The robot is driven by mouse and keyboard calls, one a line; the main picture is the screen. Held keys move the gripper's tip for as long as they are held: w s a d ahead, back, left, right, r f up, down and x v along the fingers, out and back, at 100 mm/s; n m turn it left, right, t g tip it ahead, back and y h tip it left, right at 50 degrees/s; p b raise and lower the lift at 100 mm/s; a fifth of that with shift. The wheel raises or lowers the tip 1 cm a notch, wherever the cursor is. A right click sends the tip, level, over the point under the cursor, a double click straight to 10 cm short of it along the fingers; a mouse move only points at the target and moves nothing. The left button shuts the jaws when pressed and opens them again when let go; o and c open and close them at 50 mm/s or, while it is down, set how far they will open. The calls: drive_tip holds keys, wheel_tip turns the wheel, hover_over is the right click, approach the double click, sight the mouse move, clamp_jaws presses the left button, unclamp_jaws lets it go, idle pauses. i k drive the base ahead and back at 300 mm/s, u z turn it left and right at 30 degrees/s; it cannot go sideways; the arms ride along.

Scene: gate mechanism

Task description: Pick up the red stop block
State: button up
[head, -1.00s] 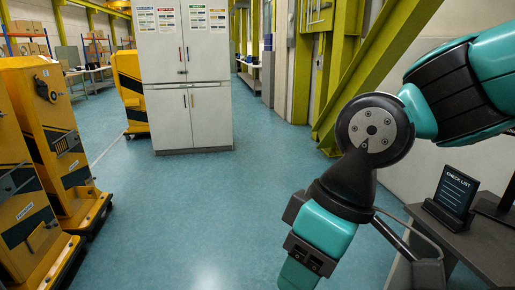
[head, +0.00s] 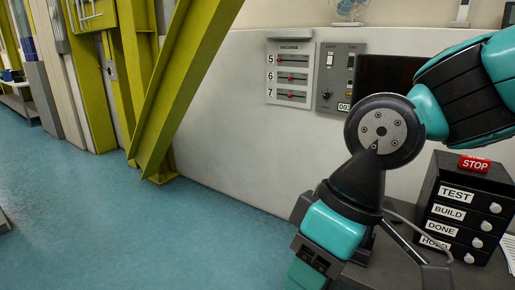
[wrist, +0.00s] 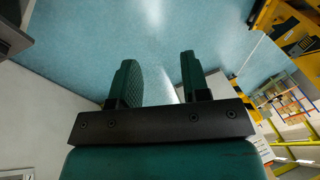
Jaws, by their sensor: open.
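The red stop block (head: 474,163) has white STOP lettering and lies on top of a small black drawer cabinet (head: 440,222) at the right of the head view. The drawers are labelled TEST, BUILD, DONE and HOLD. My gripper (wrist: 160,85) shows in the wrist view with its two green fingers apart and nothing between them. Its fingertips are cut off below the head view. The block is not in the wrist view, and my gripper is well apart from it.
A dark desk (head: 375,276) carries the cabinet. A wall panel with numbered sliders (head: 290,75) and a grey control box (head: 341,75) are behind my arm. A slanted yellow-green beam (head: 185,85) stands left of centre. The blue floor (head: 130,235) at left is clear.

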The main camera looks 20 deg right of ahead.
sight(466, 162)
drive_tip(key=z, duration=0.7)
drive_tip(key=i, duration=1.1)
drive_tip(key=z, duration=0.6)
